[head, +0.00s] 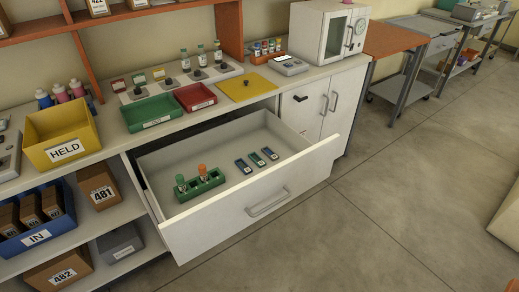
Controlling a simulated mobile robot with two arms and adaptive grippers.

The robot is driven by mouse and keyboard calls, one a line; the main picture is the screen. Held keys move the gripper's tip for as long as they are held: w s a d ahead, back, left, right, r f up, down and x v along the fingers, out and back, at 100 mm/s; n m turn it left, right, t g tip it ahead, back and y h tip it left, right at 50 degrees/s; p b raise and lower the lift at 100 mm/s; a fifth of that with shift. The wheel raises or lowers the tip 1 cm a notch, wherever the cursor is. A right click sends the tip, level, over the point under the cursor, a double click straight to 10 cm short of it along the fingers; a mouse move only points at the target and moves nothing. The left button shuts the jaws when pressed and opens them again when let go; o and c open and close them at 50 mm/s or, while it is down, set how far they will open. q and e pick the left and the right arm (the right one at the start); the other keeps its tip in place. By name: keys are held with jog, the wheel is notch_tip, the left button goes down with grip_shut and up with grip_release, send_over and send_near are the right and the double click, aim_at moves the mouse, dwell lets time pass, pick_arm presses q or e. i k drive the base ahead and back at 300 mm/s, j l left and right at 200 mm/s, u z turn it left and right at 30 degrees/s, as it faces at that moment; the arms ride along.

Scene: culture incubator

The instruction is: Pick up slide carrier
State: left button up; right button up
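An open drawer (254,195) under the counter holds a green rack (203,187) with a green-topped and an orange-topped item in it. To the right of the rack, three small flat dark pieces (257,160) with coloured parts lie in a row on the drawer floor. They look like slides or small carriers; I cannot tell which thing is the slide carrier. Neither of my grippers is in view.
The counter bears a green tray (151,114), a red tray (195,97), a yellow mat (246,88), a yellow HELD bin (63,138) and a white incubator-like box (327,32). The drawer juts over clear floor (400,190).

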aim_at(274, 157)
jog(key=i+l+u, duration=0.9)
jog(key=l+u, duration=0.3)
jog(key=i+l+u, duration=0.3)
jog(key=l, duration=0.25)
jog(key=k, duration=0.1)
